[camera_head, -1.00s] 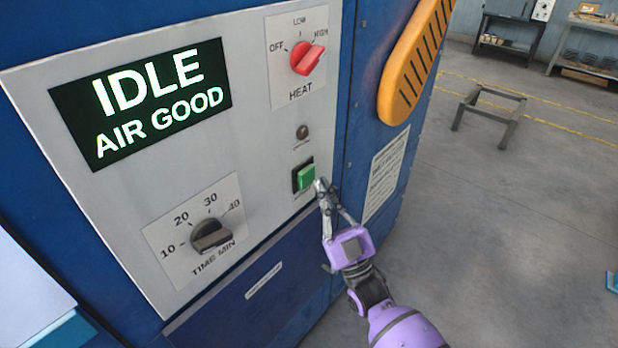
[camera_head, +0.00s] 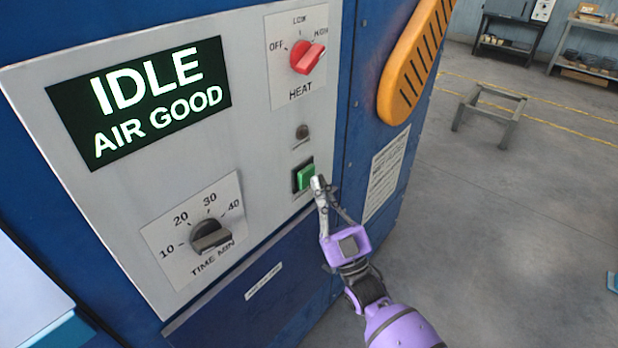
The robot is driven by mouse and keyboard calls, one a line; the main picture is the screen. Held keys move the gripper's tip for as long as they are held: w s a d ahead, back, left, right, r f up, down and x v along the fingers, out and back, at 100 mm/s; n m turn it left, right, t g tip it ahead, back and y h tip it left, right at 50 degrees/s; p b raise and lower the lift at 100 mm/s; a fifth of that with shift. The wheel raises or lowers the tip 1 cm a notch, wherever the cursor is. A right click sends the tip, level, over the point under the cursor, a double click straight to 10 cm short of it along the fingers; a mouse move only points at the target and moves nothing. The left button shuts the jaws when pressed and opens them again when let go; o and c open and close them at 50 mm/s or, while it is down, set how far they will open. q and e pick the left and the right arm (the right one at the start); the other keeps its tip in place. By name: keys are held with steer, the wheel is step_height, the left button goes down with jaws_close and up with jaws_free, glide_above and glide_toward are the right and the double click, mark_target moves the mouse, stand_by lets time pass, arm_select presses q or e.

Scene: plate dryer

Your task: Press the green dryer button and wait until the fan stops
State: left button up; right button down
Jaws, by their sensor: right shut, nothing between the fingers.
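The green dryer button (camera_head: 305,176) sits in a dark square housing on the pale control panel (camera_head: 262,150). My right gripper (camera_head: 318,182) is shut and empty, its fingertips just to the right of the button. I cannot tell whether they touch it. The display (camera_head: 140,103) reads "IDLE AIR GOOD". A small dark round lamp (camera_head: 302,132) above the button looks unlit. The fan is not visible. My left gripper is not in view.
The red heat knob (camera_head: 308,58) points towards HIGH. The dark time knob (camera_head: 210,237) is lower left. An orange vented part (camera_head: 415,62) juts from the blue dryer side (camera_head: 362,130). Open floor with a low metal frame (camera_head: 488,112) lies to the right.

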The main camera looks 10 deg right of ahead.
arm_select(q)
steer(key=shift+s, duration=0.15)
